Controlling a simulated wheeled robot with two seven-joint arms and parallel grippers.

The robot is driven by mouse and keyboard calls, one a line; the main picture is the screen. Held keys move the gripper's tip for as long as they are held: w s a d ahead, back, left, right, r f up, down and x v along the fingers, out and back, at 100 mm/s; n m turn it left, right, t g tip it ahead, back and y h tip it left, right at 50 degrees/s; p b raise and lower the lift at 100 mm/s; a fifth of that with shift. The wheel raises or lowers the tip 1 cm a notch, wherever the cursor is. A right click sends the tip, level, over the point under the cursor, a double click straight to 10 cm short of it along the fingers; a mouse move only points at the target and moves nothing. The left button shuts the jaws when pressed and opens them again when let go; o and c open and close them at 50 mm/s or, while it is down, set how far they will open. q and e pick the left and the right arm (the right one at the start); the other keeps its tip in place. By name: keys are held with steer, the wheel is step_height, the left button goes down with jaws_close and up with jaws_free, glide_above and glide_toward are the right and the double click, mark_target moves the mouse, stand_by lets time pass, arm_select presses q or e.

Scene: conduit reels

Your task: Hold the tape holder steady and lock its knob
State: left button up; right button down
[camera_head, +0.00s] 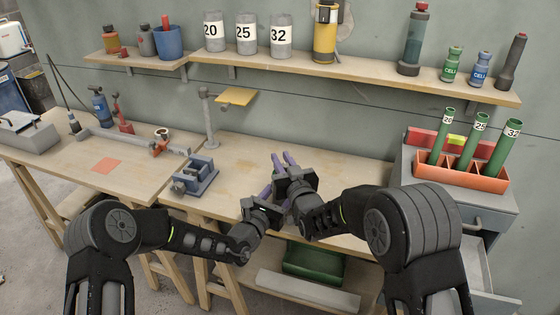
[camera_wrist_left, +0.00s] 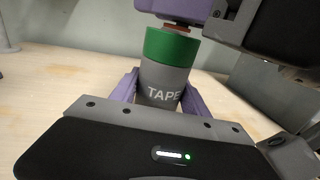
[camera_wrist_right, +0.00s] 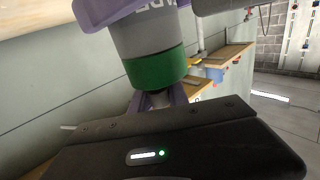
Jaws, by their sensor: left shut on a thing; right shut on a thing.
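The tape holder shows in the left wrist view as a grey cylinder (camera_wrist_left: 162,88) lettered "TAPE", with a green band (camera_wrist_left: 172,47) at its top end. A thin reddish-brown part (camera_wrist_left: 182,28) shows above the band; I cannot make out the whole knob. My left gripper (camera_head: 268,190) is shut on the grey body, one purple finger on each side. My right gripper (camera_head: 282,161) is shut at the green end. The green band (camera_wrist_right: 156,68) and grey body (camera_wrist_right: 145,32) also show in the right wrist view. In the head view the grippers hide the holder.
The workbench (camera_head: 240,160) is clear near the grippers. A blue-grey fixture (camera_head: 195,177) and a post with a small plate (camera_head: 236,96) stand to the left. An orange rack (camera_head: 460,172) with green tubes stands at right. A green bin (camera_head: 312,262) sits below the bench.

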steer(key=shift+h, duration=0.3)
steer(key=c, duration=1.3)
jaws_free()
steer(key=shift+d, duration=0.1)
steer(key=shift+o, duration=0.2)
steer(key=shift+s, duration=0.1)
steer(key=v, duration=1.1)
steer(key=shift+s, duration=0.4)
steer(key=shift+d+f, duration=0.1)
